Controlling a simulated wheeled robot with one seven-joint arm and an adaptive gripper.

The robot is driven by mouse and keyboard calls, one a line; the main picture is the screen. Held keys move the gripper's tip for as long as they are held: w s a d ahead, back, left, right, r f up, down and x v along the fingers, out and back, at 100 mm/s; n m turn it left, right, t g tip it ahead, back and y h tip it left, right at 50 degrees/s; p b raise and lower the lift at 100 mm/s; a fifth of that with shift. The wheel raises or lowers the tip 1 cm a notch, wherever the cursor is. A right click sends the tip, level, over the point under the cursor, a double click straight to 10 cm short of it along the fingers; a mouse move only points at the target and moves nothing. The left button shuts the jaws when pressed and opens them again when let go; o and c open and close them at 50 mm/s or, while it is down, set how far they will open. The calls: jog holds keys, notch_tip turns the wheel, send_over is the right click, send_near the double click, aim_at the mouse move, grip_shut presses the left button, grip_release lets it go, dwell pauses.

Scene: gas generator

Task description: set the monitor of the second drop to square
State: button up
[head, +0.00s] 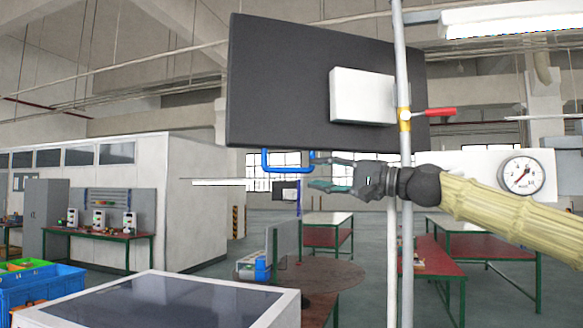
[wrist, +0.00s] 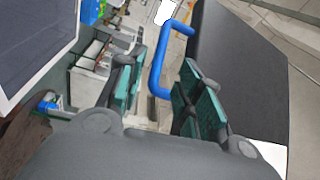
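The monitor is a large dark flat panel (head: 290,60), with a white box (head: 350,97) on the side facing the head camera. It looks slightly tilted. A blue U-shaped handle (head: 287,170) hangs from its lower edge. My gripper (head: 316,173) is open just right of the handle, fingers pointing left. In the wrist view the dark panel (wrist: 240,75) fills the right side. The blue handle (wrist: 161,60) reaches into the gap between the open fingers of my gripper (wrist: 160,92). No finger clearly touches it.
A grey vertical pole (head: 403,60) with a red valve lever (head: 430,112) stands by the monitor and my arm. A pressure gauge (head: 522,175) is at right. A white-framed dark-topped cabinet (head: 160,300) stands low in front. Red-topped benches (head: 430,255) are behind.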

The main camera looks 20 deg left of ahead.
aim_at(295, 171)
jog(key=p+x, duration=0.3)
jog(key=x, duration=0.5)
jog(key=shift+a+f, duration=0.1)
grip_shut()
